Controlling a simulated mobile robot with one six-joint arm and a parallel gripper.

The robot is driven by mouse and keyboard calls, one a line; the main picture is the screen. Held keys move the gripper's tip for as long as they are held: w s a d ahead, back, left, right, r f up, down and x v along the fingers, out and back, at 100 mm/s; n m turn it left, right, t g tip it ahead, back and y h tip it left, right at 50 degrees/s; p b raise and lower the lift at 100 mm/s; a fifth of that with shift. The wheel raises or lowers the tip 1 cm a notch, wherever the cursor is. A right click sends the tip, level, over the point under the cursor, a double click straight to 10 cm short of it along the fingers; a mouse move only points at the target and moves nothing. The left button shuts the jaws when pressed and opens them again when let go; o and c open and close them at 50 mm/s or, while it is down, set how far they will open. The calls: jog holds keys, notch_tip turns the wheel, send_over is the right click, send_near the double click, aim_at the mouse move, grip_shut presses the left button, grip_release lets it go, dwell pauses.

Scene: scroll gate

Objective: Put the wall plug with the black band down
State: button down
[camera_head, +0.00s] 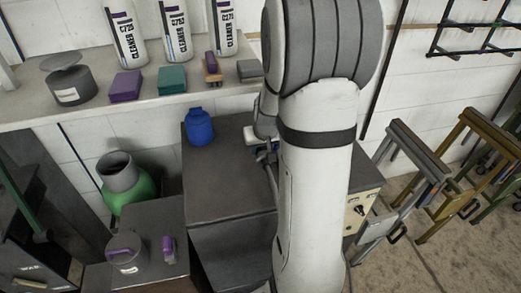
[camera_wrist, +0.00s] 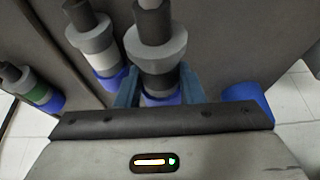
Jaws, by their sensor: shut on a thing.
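In the wrist view, my gripper (camera_wrist: 158,88) is shut on a wall plug (camera_wrist: 156,52) with a dark stem, a grey collar, what looks like a black band, and a blue end. The fingers sit on either side of its lower part. Beside it to the left is a similar plug with a white band (camera_wrist: 104,62), and farther left one with a green band (camera_wrist: 40,95). In the head view my gripper (camera_head: 267,155) is mostly hidden behind my arm, over the dark cabinet top (camera_head: 225,185). I cannot tell whether the held plug touches a surface.
A blue jar (camera_head: 200,127) stands at the cabinet's back left. The shelf behind holds white bottles (camera_head: 174,30), coloured blocks and a grey pot (camera_head: 72,85). A lower stand (camera_head: 150,220) at left carries a lidded pot and a purple-topped item. The cabinet top's front left is clear.

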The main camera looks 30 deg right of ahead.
jog(key=shift+f, duration=1.75)
jog(key=shift+f+b, duration=0.4)
jog(key=shift+b, duration=0.15)
jog(key=shift+f, duration=0.1)
jog(key=c, duration=1)
grip_release()
jog(key=shift+o, duration=0.2)
jog(key=shift+r, duration=0.2)
